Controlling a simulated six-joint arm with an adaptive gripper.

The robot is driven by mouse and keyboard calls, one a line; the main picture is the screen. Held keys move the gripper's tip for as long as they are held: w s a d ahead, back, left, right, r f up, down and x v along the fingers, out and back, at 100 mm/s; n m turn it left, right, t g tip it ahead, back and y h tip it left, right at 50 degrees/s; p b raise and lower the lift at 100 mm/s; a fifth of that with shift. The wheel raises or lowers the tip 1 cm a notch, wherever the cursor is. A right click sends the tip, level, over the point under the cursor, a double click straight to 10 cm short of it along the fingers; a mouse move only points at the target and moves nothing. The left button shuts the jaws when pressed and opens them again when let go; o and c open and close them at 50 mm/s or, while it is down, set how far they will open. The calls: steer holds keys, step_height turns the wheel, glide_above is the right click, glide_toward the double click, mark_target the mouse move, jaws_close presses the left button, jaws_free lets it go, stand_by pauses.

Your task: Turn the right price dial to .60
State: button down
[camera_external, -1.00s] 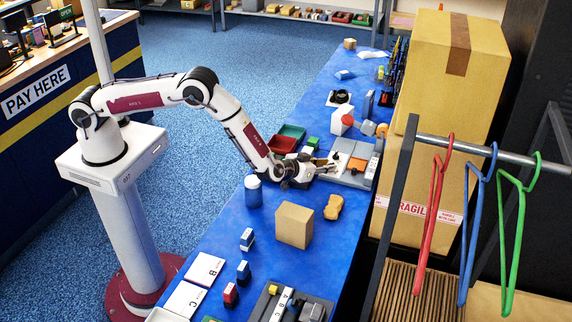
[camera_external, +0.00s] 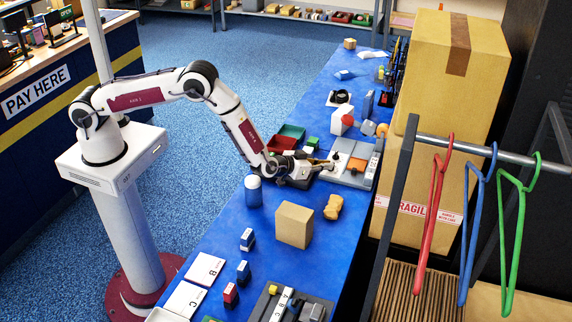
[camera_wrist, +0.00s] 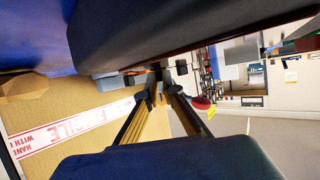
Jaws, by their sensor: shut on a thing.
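A grey-and-white panel device with an orange square (camera_external: 357,164) lies on the blue table, just right of my gripper in the external view. My gripper (camera_external: 328,166) reaches in low from the left, with its fingertips at the device's near left side. In the wrist view, the two long fingers of my gripper (camera_wrist: 158,88) come close together at their tips. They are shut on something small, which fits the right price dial. The dial itself and its number marks cannot be made out; the fingers hide the place of contact.
A blue jar (camera_external: 253,191) stands close below my wrist. A cardboard box (camera_external: 294,225) and a tan sponge-like piece (camera_external: 333,207) lie nearer the camera. Green (camera_external: 292,131) and red (camera_external: 282,144) trays sit behind my gripper. A large carton (camera_external: 440,100) stands right of the table.

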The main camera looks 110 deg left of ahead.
stand_by(0.3)
steer(key=c, duration=2.2)
jaws_free()
steer(key=shift+d, duration=0.1)
steer(key=shift+v, duration=3.7)
